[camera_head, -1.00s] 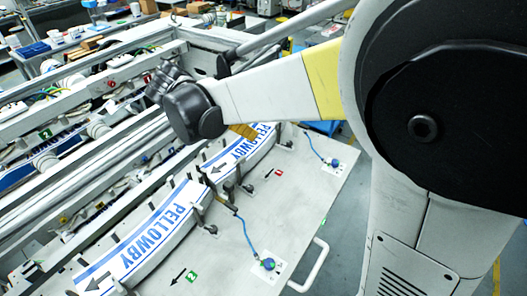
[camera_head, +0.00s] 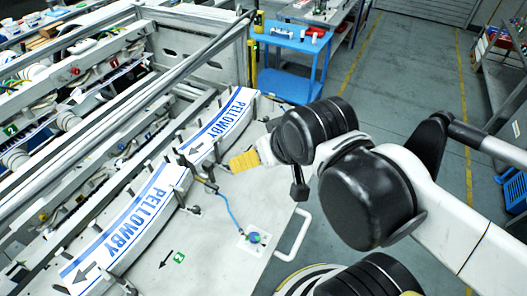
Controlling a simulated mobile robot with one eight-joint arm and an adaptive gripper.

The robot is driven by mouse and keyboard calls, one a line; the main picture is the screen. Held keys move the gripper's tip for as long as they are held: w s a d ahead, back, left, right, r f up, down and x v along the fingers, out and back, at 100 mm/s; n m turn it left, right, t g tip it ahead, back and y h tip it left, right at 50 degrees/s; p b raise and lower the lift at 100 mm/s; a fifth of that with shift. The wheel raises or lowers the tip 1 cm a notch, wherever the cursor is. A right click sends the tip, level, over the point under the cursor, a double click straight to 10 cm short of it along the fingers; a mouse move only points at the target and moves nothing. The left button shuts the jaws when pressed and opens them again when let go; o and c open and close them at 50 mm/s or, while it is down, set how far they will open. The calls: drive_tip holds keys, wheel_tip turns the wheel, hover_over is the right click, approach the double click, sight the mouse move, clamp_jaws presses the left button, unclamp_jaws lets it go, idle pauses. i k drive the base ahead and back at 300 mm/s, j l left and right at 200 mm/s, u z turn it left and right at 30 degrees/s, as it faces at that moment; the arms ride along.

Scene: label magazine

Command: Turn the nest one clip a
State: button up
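Two curved white-and-blue PELLOWBY label stacks lie in line on the pale bench plate, a near one (camera_head: 128,222) and a far one (camera_head: 219,127). Dark upright clips stand along their edges. A dark clip (camera_head: 208,186) sits by the gap between the stacks. A blue cord runs from it to a round blue-green knob (camera_head: 254,238) on a white card. I cannot tell which part is the nest. My gripper (camera_head: 243,161) shows as a yellow ribbed end above the plate, right of the gap. Its fingers are not clear, and I see nothing held.
A green "2" tag (camera_head: 179,257) and a black arrow mark the plate's front. A white handle (camera_head: 294,236) is on its right edge. Metal rails (camera_head: 120,65) run along the left. A blue cart (camera_head: 291,62) stands behind. The floor at right is open.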

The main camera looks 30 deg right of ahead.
sight(251, 101)
drive_tip(key=k, duration=1)
